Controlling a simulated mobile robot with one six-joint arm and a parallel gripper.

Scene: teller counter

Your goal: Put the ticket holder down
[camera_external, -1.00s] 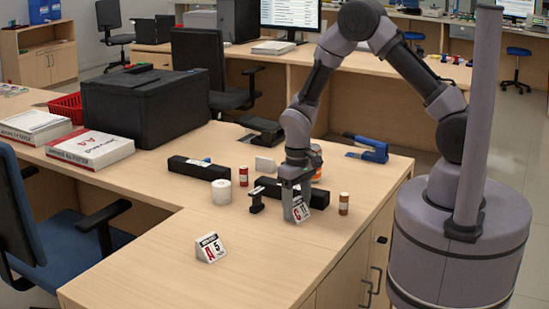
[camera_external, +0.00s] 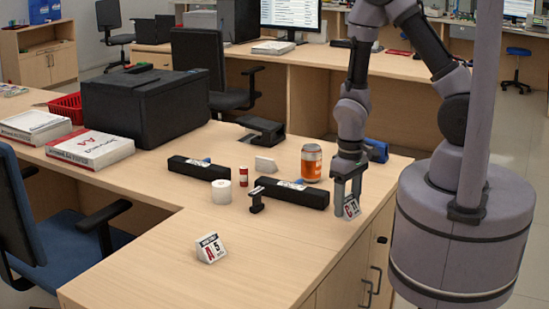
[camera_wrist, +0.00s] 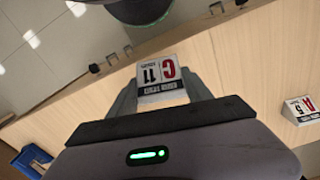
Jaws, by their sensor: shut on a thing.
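My gripper (camera_external: 347,204) is shut on a small white ticket holder (camera_external: 352,208) with a red letter. In the wrist view this ticket holder (camera_wrist: 163,80) reads C 11 and sits between the two fingers (camera_wrist: 163,72). The gripper points down near the right edge of the counter. I cannot tell whether the holder touches the counter top. A second ticket holder (camera_external: 211,248), marked A 5, stands on the front part of the counter, well apart; it also shows in the wrist view (camera_wrist: 301,110).
The counter between the two holders is clear.

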